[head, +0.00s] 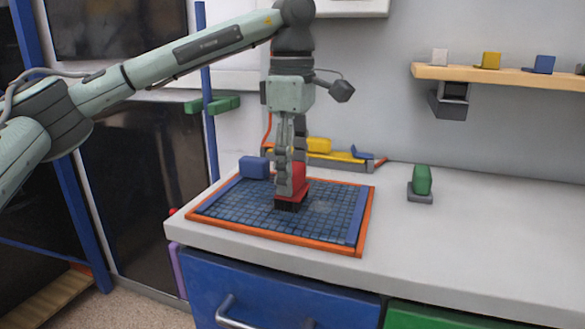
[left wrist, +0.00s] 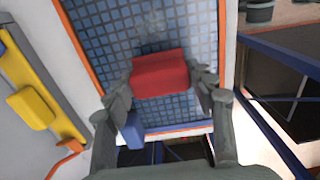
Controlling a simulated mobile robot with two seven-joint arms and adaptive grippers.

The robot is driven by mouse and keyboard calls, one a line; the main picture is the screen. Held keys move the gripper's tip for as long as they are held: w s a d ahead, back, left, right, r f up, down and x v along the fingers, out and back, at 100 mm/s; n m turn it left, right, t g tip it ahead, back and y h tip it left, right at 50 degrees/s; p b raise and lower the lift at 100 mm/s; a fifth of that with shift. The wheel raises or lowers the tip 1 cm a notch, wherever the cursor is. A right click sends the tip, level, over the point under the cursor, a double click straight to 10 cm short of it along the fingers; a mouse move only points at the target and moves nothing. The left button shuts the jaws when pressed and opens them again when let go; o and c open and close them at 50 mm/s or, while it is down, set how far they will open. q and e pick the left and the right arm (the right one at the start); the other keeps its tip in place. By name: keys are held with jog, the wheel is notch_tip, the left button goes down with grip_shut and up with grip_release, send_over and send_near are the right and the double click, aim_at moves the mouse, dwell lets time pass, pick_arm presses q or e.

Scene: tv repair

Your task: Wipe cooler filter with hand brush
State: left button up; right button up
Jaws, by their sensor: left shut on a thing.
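The cooler filter (head: 333,211) lies flat on the white counter, a blue grid with an orange frame. It also fills much of the left wrist view (left wrist: 95,40), with a pale patch on its grid. My left gripper (head: 291,178) points down over the filter's middle. It is shut on the red hand brush (head: 292,195), whose dark bristles are at the grid; I cannot tell if they press on it. In the left wrist view the red brush (left wrist: 160,73) sits between the two fingers of my left gripper (left wrist: 160,80). My right gripper is not in view.
A blue block (head: 254,167) stands at the filter's back left corner. A yellow tray (head: 335,160) with a yellow block lies behind the filter. A green object (head: 422,180) on a grey base stands to the right. A wooden shelf (head: 500,76) hangs above.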

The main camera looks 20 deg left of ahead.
pick_arm(q)
jog(key=shift+s+f, duration=0.1)
dwell(0.3)
jog(key=shift+s, duration=0.75)
jog(key=shift+s+b, duration=0.1)
jog(key=shift+b, duration=0.2)
jog(key=shift+s+b, duration=0.3)
jog(key=shift+s, duration=0.45)
jog(key=shift+s, duration=0.15)
jog(key=shift+s+a, duration=0.1)
jog(key=shift+s, duration=0.6)
